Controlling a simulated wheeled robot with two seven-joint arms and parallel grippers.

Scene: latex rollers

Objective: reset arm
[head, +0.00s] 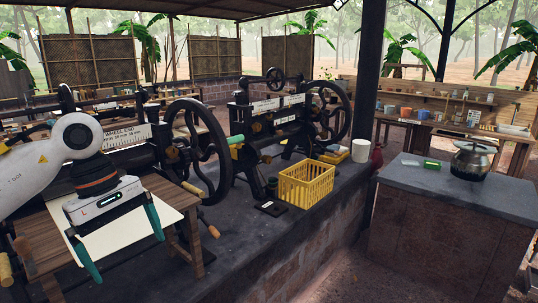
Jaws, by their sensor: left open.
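My left gripper (120,241) is in the lower left of the head view, at the end of my white arm coming in from the left. Its two green fingers are spread wide apart with nothing between them. It hangs above a white sheet (116,232) on a small wooden table (165,192), in front of the near roller machine (124,137). Whether the fingertips touch anything cannot be told. My right gripper is not in the view.
A second roller machine (277,112) with large handwheels stands behind. A yellow crate (306,184) sits on the dark ledge, near a white cup (361,151). A separate counter (455,187) at right holds a lidded pot (473,160). Floor shows between ledge and counter.

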